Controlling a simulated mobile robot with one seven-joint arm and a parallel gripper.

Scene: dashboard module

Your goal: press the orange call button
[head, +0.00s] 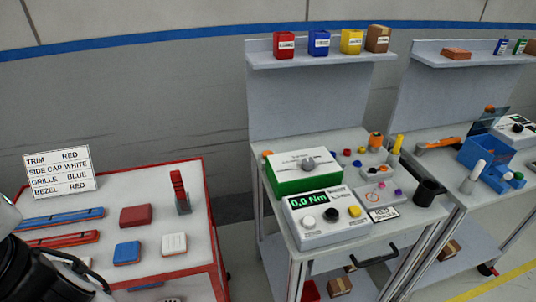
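A small orange round thing (267,153) sits at the back left of the middle bench, beside the green and white box (304,172). It may be the orange call button, but it is too small to be sure. A larger orange piece (375,139) stands at the back right of the same bench; I cannot tell what it is. My gripper (75,272) shows as a dark shape at the lower left, over the red-edged table and far from both orange things. Its fingers are not clear, so its opening cannot be told.
The red-edged table (200,250) bears a label card (60,172), red and blue bars and several small blocks. A meter reading 0.0 Nm (325,217) stands at the middle bench's front. A black mug (428,191) is at its right. A gap separates table and bench.

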